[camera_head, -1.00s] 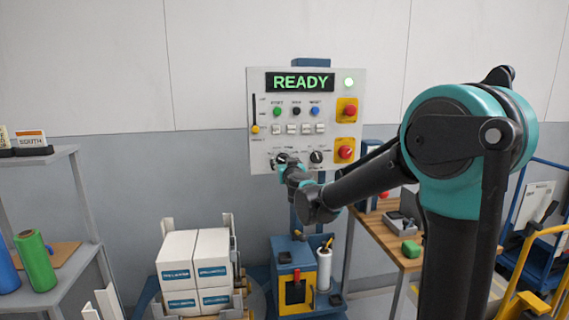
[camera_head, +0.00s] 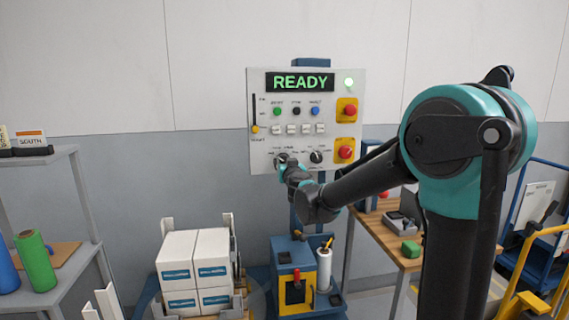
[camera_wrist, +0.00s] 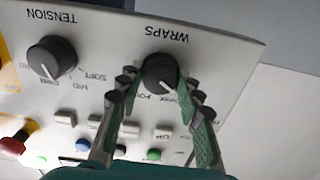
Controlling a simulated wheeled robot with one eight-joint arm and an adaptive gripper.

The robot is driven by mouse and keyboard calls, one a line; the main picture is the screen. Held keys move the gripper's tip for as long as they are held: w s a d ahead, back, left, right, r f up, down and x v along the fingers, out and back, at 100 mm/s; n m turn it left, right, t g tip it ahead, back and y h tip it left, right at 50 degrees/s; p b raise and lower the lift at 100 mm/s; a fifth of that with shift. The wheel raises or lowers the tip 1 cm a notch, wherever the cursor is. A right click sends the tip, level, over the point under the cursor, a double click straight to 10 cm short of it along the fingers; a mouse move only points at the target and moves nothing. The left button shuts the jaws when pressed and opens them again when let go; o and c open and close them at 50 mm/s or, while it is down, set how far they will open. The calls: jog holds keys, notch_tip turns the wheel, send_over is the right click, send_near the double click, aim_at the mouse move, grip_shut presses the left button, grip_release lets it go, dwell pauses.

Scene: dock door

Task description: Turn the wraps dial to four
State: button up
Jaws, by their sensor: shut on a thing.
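The wraps dial (camera_wrist: 159,73) is a round black knob with a white pointer line on the white control panel (camera_head: 258,149). In the wrist view the panel's lettering is upside down, and the pointer is towards the lower right, near a partly covered word. My gripper (camera_wrist: 158,79) is shut on the wraps dial, with one green-padded finger on each side. In the head view my gripper (camera_head: 283,161) is at the panel's lower left and mostly covers the dial. The numbers around the dial cannot be read.
The tension dial (camera_wrist: 52,57) sits beside the wraps dial. Push buttons (camera_wrist: 103,127) and red stop buttons (camera_head: 346,152) are close by. The display (camera_head: 300,82) reads READY with a lit green lamp (camera_head: 348,82). Stacked boxes (camera_head: 178,247) stand below left.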

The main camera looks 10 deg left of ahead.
jog(key=m, duration=1.1)
jog(key=shift+m, duration=2.1)
jog(key=o, duration=1.2)
jog(key=shift+c, duration=0.2)
jog(key=shift+s, duration=0.1)
